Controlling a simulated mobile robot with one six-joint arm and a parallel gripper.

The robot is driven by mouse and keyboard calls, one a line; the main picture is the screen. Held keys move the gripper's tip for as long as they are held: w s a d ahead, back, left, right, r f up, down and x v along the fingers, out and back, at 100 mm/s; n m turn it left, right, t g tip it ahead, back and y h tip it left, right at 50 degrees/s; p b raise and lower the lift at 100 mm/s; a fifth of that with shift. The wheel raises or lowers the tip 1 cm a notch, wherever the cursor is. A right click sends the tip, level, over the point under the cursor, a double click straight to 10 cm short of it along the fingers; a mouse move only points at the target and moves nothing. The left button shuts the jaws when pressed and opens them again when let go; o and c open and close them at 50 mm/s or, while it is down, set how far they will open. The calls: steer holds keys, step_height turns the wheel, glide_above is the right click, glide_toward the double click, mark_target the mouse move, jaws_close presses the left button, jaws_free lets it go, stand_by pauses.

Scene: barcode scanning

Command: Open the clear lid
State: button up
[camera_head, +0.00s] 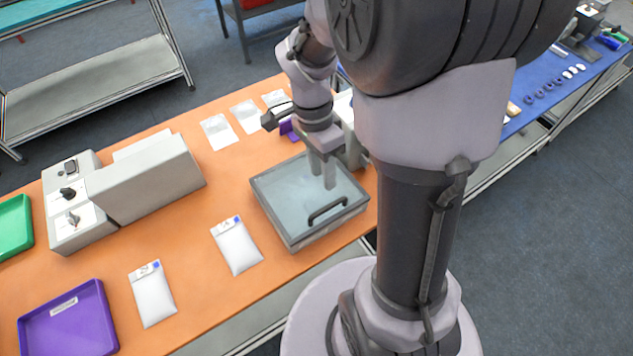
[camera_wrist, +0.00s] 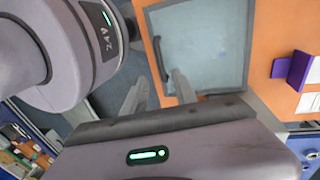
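The clear lid (camera_head: 285,200) lies flat and closed on a grey-rimmed box (camera_head: 325,229) near the table's front edge. Its black bar handle (camera_head: 328,210) is near the front side; the handle also shows in the wrist view (camera_wrist: 160,58), at the left of the lid (camera_wrist: 210,45). My gripper (camera_head: 322,180) points down over the lid, behind the handle in the head view. Its two fingers are apart with nothing between them, also in the wrist view (camera_wrist: 158,86). The gap between fingertips and lid is hard to judge.
White packets (camera_head: 236,246) (camera_head: 152,294) lie left of the box. A grey machine (camera_head: 145,182), a purple tray (camera_head: 68,325) and a green tray (camera_head: 14,227) stand further left. A purple holder (camera_wrist: 292,68) stands beyond the box. Orange table is bare between them.

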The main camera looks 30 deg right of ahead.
mark_target(327, 207)
steer(key=f, duration=0.3)
steer(key=s+f+b, duration=0.1)
steer(key=f, duration=0.2)
steer(key=s+f+b, duration=0.1)
steer(key=f, duration=0.2)
steer(key=shift+f, duration=0.3)
jaws_close()
stand_by(0.8)
